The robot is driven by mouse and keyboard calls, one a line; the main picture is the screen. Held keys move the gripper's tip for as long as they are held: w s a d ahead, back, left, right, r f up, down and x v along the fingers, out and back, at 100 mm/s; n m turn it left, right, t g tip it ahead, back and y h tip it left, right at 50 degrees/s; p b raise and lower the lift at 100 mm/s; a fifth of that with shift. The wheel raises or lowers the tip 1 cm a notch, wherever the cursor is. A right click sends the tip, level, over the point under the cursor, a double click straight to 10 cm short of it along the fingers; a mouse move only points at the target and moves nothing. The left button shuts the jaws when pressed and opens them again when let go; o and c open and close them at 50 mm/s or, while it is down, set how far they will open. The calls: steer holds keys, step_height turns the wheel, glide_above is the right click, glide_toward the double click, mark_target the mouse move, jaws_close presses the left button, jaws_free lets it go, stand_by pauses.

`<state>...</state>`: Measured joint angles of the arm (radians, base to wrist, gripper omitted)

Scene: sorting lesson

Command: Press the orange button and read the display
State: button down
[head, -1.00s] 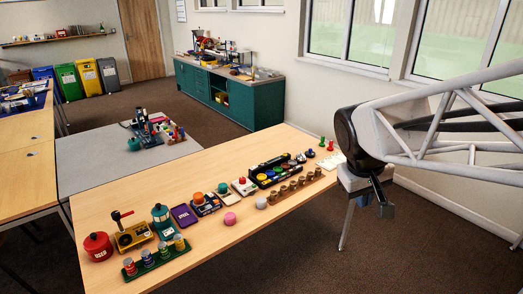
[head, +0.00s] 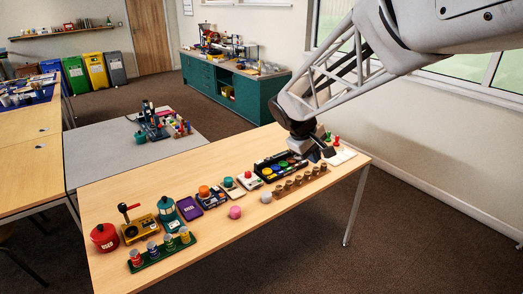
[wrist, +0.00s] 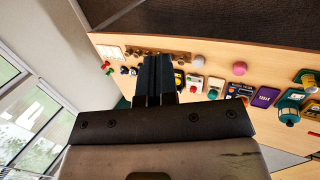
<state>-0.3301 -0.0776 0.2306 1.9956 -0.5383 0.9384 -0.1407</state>
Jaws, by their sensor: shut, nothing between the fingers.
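An orange button (head: 204,190) sits on a small dark box near the middle of the row on the wooden table. It also shows in the wrist view (wrist: 233,88), right of my fingers. A display is too small to make out. My gripper (head: 328,152) is above the table's far right end, well right of the orange button and apart from it. In the wrist view its dark fingers (wrist: 155,62) are together and empty. They hide part of the row of things beneath.
A black box with several coloured buttons (head: 278,167) and a row of brown cups (head: 300,180) lie between my gripper and the orange button. A teal-topped device (head: 228,184) and a purple case (head: 188,207) flank the button. Pink (head: 235,212) and grey balls (head: 266,197) lie in front.

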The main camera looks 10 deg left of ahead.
steer(key=w+a+f+n, duration=0.2)
steer(key=w+a+f, duration=0.2)
steer(key=w+a, duration=0.3)
steer(key=n+t+h, duration=0.2)
steer(key=n+t, duration=0.2)
steer(key=n, duration=0.4)
glide_above(222, 196)
step_height(222, 196, down, 19)
steer(key=shift+f, duration=0.15)
steer(key=shift+w+f, duration=0.1)
steer(key=shift+f, duration=0.1)
steer(key=shift+f, duration=4.15)
